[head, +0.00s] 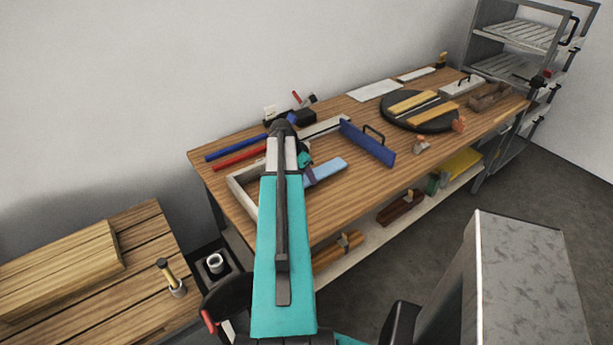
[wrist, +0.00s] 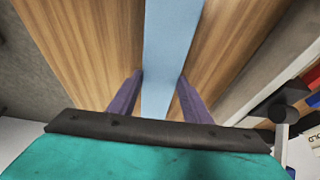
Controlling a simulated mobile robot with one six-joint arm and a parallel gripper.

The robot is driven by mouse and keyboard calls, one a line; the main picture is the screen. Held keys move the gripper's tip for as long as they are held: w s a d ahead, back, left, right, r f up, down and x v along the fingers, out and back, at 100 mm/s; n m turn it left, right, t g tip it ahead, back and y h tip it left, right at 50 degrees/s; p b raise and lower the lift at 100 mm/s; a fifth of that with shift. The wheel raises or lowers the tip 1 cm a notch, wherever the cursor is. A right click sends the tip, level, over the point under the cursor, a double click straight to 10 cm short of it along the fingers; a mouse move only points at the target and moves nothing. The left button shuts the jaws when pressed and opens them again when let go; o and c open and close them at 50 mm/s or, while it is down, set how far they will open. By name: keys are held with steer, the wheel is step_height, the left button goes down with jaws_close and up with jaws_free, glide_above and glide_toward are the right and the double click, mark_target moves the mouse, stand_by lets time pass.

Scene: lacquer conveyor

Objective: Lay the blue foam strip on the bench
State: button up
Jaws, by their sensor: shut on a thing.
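The blue foam strip (head: 327,170) is light blue and shows just right of my arm, over the wooden bench (head: 340,205). In the wrist view the strip (wrist: 172,45) runs from between my fingers out past the top edge, with wood grain (wrist: 90,40) on both sides. My gripper (wrist: 160,82) has its two purple fingers shut on the strip. In the head view my teal arm hides most of the gripper and the strip's near end. I cannot tell whether the strip touches the bench top.
A pale frame (head: 240,192) lies left of the strip, partly behind my arm. A dark blue board with a black handle (head: 367,143) stands to the right. Red (head: 238,158) and blue (head: 234,147) rods lie at the back left. The bench front right of the strip is clear.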

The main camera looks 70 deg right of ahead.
steer(key=shift+f, duration=0.8)
steer(key=shift+f, duration=0.15)
steer(key=o, duration=1)
steer(key=shift+r, duration=0.3)
steer(key=b+v, duration=0.3)
steer(key=v, duration=0.8)
steer(key=shift+a+r, duration=0.25)
steer(key=shift+r, duration=0.1)
steer(key=shift+w, duration=0.15)
